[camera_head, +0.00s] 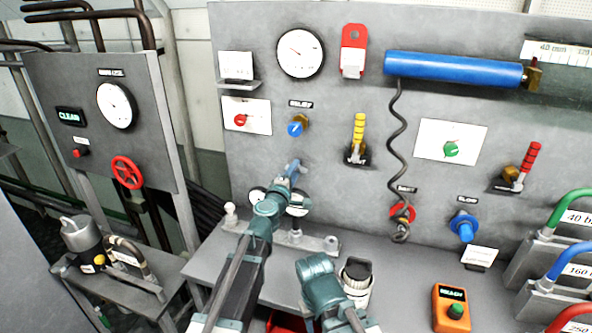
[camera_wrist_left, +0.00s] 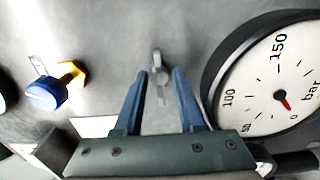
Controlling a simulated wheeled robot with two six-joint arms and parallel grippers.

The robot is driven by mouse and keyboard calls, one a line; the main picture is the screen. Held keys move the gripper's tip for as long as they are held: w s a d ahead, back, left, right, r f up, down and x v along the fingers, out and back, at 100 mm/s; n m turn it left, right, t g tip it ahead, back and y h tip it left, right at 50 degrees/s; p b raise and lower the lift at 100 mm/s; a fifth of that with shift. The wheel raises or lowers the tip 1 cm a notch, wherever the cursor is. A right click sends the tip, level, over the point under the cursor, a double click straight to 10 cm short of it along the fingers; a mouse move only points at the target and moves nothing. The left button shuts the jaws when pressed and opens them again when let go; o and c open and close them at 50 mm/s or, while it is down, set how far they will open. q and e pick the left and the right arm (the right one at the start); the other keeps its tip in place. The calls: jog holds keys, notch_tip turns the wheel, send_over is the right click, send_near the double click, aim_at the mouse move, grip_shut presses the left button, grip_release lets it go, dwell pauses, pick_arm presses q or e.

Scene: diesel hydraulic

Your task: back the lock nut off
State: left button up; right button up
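The lock nut appears to be the brass hex nut (camera_head: 303,121) behind the blue relief knob (camera_head: 295,129) on the grey panel. In the left wrist view the nut is yellow (camera_wrist_left: 74,73), with the blue knob (camera_wrist_left: 45,94) in front of it, left of my fingers. My left gripper (camera_head: 293,167) is below the knob in the head view. In the wrist view its two blue fingers (camera_wrist_left: 159,75) are apart. A small grey fitting shows between or beyond the fingertips; I cannot tell whether they touch it. My right arm's teal link shows low in the head view, but its fingers do not.
A gauge (camera_wrist_left: 280,80) lies close to the right of my left fingers in the wrist view. A yellow-handled lever (camera_head: 358,138) and a coiled cord (camera_head: 398,150) are right of the knob.

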pick_arm(q)
jog(key=shift+w+d, duration=0.25)
jog(key=shift+w, duration=0.45)
jog(key=shift+c, duration=0.2)
grip_shut()
